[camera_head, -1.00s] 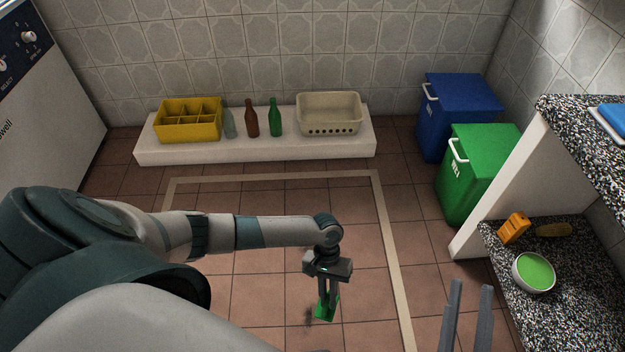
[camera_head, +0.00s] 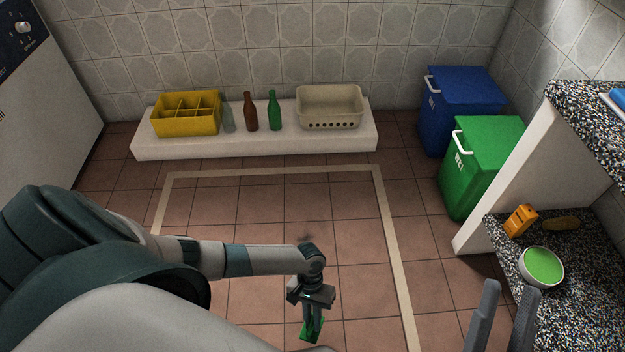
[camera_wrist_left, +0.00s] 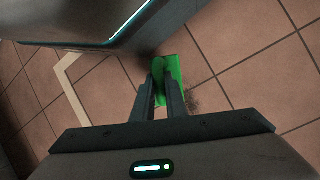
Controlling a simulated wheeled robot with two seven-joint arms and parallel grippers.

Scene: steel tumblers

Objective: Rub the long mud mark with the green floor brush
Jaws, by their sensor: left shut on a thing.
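My left gripper (camera_head: 313,318) is shut on the green floor brush (camera_head: 310,331), low over the tiled floor. In the left wrist view the brush (camera_wrist_left: 172,78) sits between the two fingers of my left gripper (camera_wrist_left: 167,90). A dark speckled mud mark (camera_wrist_left: 192,101) shows on the tiles just right of the brush there. A faint dark patch (camera_head: 305,238) also shows beyond my left forearm in the head view. I cannot tell whether the bristles touch the floor. My right gripper (camera_head: 508,290) is open and empty at the lower right.
A pale line (camera_head: 275,171) frames the clear floor. A low white ledge (camera_head: 255,149) holds a yellow crate (camera_head: 186,130), bottles and a beige basket (camera_head: 330,92). Blue (camera_head: 460,85) and green (camera_head: 490,135) bins stand right, near a speckled counter (camera_head: 570,310) with a bowl (camera_head: 541,267).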

